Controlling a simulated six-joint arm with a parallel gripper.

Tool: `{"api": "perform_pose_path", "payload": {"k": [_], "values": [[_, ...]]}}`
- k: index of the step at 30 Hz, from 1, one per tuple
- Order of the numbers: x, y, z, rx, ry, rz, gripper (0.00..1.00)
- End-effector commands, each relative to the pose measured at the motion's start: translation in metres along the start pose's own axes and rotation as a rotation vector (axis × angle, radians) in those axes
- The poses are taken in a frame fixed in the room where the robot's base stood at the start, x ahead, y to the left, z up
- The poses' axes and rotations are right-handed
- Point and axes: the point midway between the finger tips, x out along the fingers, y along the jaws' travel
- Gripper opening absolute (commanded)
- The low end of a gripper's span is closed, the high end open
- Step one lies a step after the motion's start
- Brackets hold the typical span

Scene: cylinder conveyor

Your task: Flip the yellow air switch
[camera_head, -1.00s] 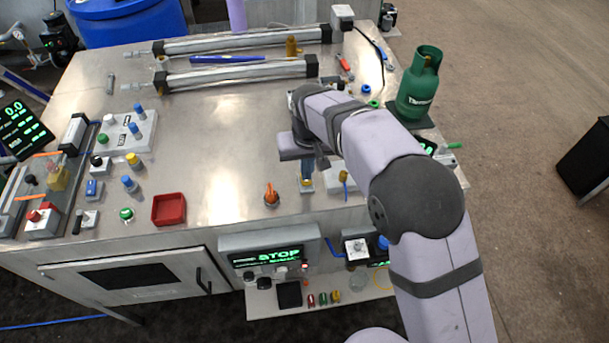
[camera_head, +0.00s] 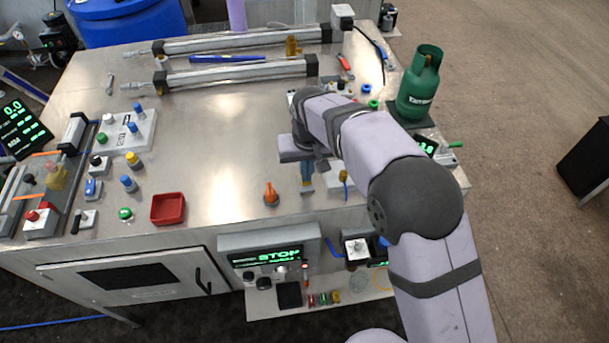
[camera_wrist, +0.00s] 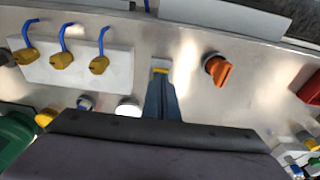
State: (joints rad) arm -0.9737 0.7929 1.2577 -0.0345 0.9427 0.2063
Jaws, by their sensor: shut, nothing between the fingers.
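My gripper (camera_wrist: 161,80) is shut and empty, its blue fingers pointing down at the metal bench top. In the head view it shows low over the front right of the bench (camera_head: 307,186). A small pale piece with a yellow band (camera_wrist: 160,68) shows right at the fingertips; I cannot tell whether it is the switch or whether they touch. Several yellow valve knobs with blue hoses stand on a white plate (camera_wrist: 118,79) to the left in the wrist view. The closest yellow knob (camera_wrist: 99,65) is apart from the fingers. In the head view, my arm hides most of that plate.
An orange knob (camera_head: 271,194) stands close to the left of my gripper in the head view. A red tray (camera_head: 168,209) lies farther left. A green gas bottle (camera_head: 420,84) stands at the right edge. The middle of the bench is clear.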

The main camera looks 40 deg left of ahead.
Motion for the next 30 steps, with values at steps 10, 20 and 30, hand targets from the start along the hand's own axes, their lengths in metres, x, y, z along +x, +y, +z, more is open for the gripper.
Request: {"api": "perform_pose_path", "payload": {"k": [10,20,30], "values": [[0.005,0.0,0.001,0.0,-0.001,0.0,0.0],[-0.007,0.0,-0.001,0.0,-0.001,0.0,0.0],[-0.031,0.0,-0.004,0.0,-0.001,0.0,0.0]]}}
